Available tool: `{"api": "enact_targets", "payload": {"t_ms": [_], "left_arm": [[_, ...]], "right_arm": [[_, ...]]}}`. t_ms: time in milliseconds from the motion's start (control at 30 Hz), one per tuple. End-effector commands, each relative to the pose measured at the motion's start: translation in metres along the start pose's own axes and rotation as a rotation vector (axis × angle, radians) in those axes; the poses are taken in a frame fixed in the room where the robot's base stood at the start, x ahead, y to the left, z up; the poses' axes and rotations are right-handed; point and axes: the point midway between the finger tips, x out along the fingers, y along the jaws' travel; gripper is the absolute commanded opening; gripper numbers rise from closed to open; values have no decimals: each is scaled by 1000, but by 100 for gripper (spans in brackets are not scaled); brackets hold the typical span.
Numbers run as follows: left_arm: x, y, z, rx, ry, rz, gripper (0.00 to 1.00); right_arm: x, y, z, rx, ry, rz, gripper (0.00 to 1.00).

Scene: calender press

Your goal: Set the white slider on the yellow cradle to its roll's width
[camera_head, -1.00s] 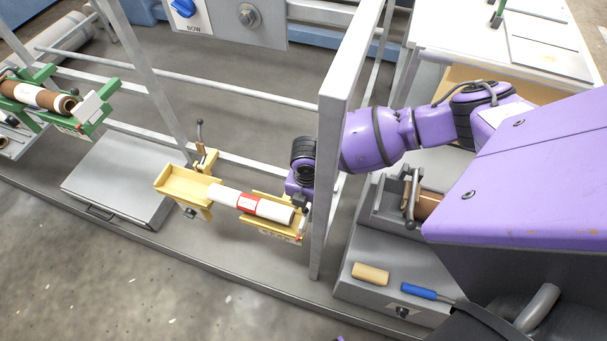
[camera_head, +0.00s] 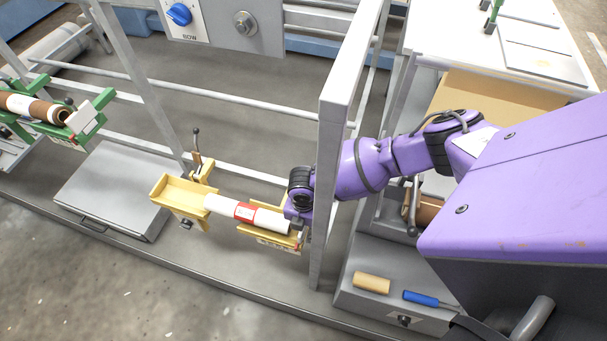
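The yellow cradle (camera_head: 175,192) stands left of the grey upright post. My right gripper (camera_head: 297,216) is at the right end of the roll and cradle, pointing down, close to or touching there. Its fingers are small and partly hidden, so I cannot tell whether they are open. The white slider is not clearly seen; the gripper covers most of that end. My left gripper is not in view.
The grey upright post (camera_head: 336,160) stands just right of my gripper, with my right arm behind it. A green cradle (camera_head: 90,125) with a brown roll is at far left. A tan block (camera_head: 371,283) and a blue-handled tool (camera_head: 421,298) lie on the grey box at right.

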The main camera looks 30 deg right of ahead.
Motion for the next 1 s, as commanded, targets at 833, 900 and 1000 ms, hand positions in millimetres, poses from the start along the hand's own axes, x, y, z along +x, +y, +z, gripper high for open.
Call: {"api": "enact_targets", "payload": {"t_ms": [833, 900, 1000], "left_arm": [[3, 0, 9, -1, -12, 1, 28], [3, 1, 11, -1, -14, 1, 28], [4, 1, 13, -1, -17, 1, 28]], "right_arm": [[1, 16, 0, 1, 0, 1, 0], [1, 20, 0, 1, 0, 1, 0], [0, 26, 0, 1, 0, 2, 0]]}}
